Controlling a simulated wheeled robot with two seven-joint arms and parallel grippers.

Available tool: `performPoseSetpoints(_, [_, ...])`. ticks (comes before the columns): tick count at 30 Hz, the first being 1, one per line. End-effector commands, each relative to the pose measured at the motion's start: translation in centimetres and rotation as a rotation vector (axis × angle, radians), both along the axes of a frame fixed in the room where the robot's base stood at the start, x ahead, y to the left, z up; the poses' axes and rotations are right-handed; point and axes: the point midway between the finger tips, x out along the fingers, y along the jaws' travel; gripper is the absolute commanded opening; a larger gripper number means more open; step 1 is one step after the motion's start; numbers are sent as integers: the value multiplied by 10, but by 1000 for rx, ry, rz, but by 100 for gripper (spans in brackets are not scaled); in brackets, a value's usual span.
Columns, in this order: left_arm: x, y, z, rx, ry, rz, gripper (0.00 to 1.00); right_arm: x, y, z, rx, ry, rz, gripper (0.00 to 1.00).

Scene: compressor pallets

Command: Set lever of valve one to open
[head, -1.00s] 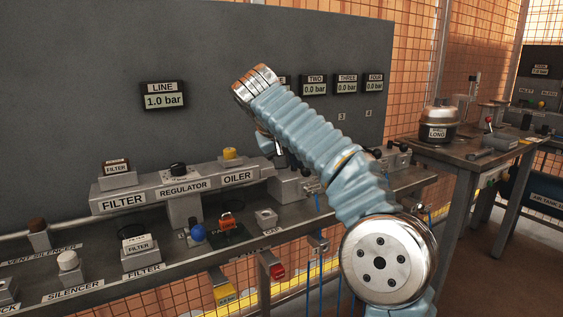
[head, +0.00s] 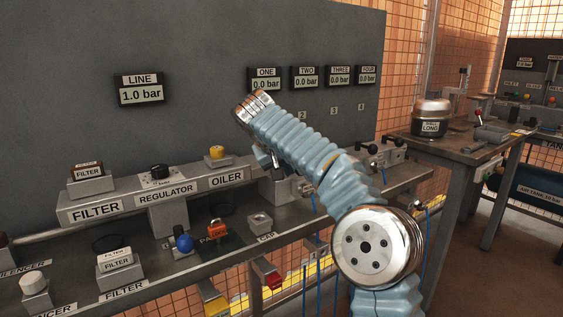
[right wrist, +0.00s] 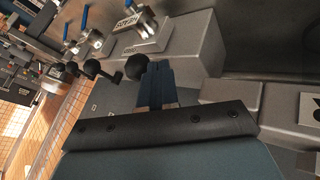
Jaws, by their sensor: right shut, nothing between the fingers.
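My right gripper (head: 268,160) is mostly behind my own blue-sleeved arm in the head view, low over the valve row. In the right wrist view its dark blue fingers (right wrist: 157,75) are shut and empty. Their tips are close beside a black ball-ended lever (right wrist: 136,67) on a grey valve block; I cannot tell if they touch. More black lever knobs (right wrist: 92,67) stand beyond it. In the head view my arm hides the near valves; further black knobs (head: 368,148) show at its right. The gauge marked ONE (head: 266,80) reads 0.0 bar. My left gripper is not in view.
The LINE gauge (head: 140,89) reads 1.0 bar. The filter, regulator (head: 166,190) and oiler unit stands left of my arm. A red lock-like part (head: 217,229) and a blue knob (head: 183,243) sit on the bench front. A side table (head: 460,150) stands at the right.

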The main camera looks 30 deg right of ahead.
Motion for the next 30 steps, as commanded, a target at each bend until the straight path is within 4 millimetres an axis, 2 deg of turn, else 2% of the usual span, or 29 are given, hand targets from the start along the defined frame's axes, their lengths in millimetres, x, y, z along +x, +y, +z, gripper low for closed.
performPoseSetpoints(5, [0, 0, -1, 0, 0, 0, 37, 2, -3, -6, 0, 1, 1, 0])
performPoseSetpoints(15, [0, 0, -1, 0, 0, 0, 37, 2, -4, -5, 1, 0, 3, 0])
performPoseSetpoints(30, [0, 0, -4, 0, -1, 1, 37, -5, -15, -6, 0, 1, 74, 0])
